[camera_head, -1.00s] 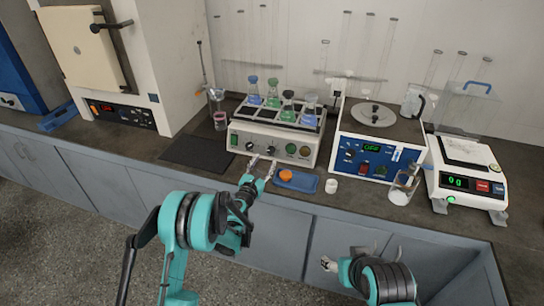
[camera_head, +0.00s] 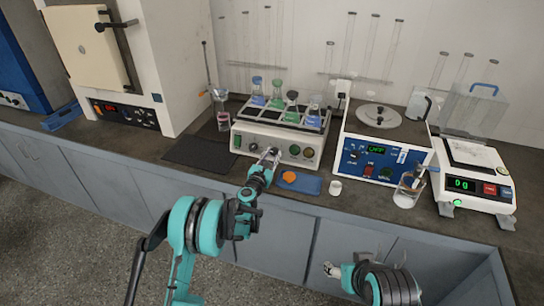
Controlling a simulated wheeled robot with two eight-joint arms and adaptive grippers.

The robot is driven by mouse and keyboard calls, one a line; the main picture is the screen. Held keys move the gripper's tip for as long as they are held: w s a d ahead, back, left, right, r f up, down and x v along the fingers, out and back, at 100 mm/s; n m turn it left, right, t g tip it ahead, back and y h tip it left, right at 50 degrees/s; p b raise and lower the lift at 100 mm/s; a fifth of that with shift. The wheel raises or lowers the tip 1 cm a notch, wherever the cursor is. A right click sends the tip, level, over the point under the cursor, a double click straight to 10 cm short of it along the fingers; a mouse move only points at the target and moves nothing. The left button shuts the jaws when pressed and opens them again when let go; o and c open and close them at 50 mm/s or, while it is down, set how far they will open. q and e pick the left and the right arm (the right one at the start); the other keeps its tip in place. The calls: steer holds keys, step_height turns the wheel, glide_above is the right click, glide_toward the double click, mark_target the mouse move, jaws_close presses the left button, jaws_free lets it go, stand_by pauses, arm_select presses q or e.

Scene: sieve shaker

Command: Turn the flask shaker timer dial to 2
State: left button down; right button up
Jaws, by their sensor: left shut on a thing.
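The flask shaker (camera_head: 240,128) is a beige box on the bench, with several flasks of blue and green liquid on top. Its front panel has a small dial at the left (camera_head: 254,147) and green and dark round controls at the right (camera_head: 295,150). My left gripper (camera_head: 271,154) is at the middle of this panel, shut on a dial that its fingers mostly hide. The dial's markings and its setting are too small to read. My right gripper (camera_head: 331,269) is low, in front of the cabinets and away from the shaker; its fingers are too small to judge.
A blue tray (camera_head: 310,186) with an orange item (camera_head: 289,177) and a white cup (camera_head: 335,187) lie in front of the shaker. A blue-panelled device (camera_head: 350,160), a glass beaker (camera_head: 407,192) and a balance (camera_head: 478,186) stand to the right. A dark mat (camera_head: 200,153) lies left.

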arm_select(q)
steer(key=shift+m+h, duration=0.3)
steer(key=shift+m, duration=0.3)
steer(key=m, duration=0.1)
steer(key=m+g+h, duration=0.1)
steer(key=m, duration=0.2)
steer(key=shift+w+a+m+h, duration=0.1)
steer(key=shift+a+m+h, duration=0.2)
steer(key=shift+m, duration=0.1)
steer(key=m, duration=0.2)
steer(key=m+g+h, duration=0.1)
steer(key=m, duration=0.1)
steer(key=shift+r+g, duration=0.2)
steer(key=shift+g, duration=0.1)
steer(key=m+g+p, duration=0.1)
steer(key=m, duration=0.2)
steer(key=m+g+p, duration=0.1)
steer(key=m, duration=0.2)
steer(key=shift+w+a+r, duration=0.1)
steer(key=shift+w+r, duration=0.05)
steer(key=shift+r, duration=0.05)
steer(key=shift+m+g+p, duration=0.6)
steer(key=shift+m+g, duration=0.2)
steer(key=shift+m, duration=1.4)
steer(key=c, duration=1.2)
jaws_free()
